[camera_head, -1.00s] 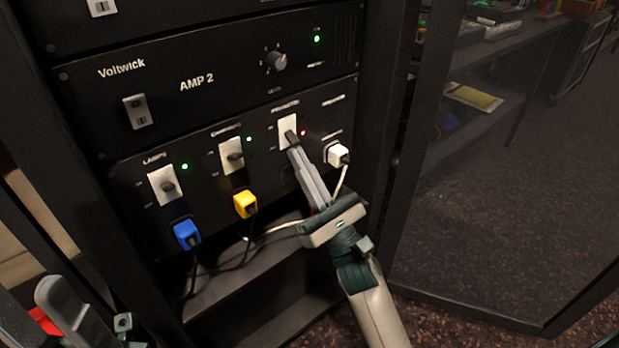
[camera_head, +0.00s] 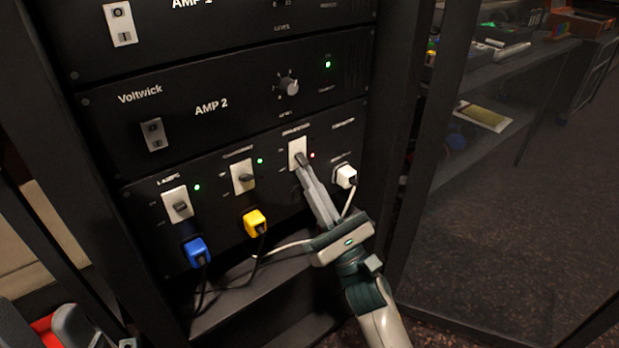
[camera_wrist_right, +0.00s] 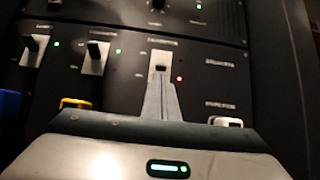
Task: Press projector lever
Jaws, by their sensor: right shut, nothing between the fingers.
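The projector lever's switch plate (camera_head: 294,146) is the third white plate on the lower black panel, with a red light (camera_head: 312,155) beside it. Its label is blurred. My right gripper (camera_head: 302,160) is shut and empty, its fingertips against or just in front of the lower part of this plate. The fingertips cover most of the lever, so its position and any contact are hard to tell. In the right wrist view the plate (camera_wrist_right: 160,57) shows above the fingertips, with the red light (camera_wrist_right: 180,78) to the right.
Two similar levers (camera_head: 180,206) (camera_head: 244,178) with green lights are to the left. Blue (camera_head: 197,252), yellow (camera_head: 255,222) and white (camera_head: 346,176) plugs with cables sit below and beside the levers. A dark rack post (camera_head: 395,130) stands to the right.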

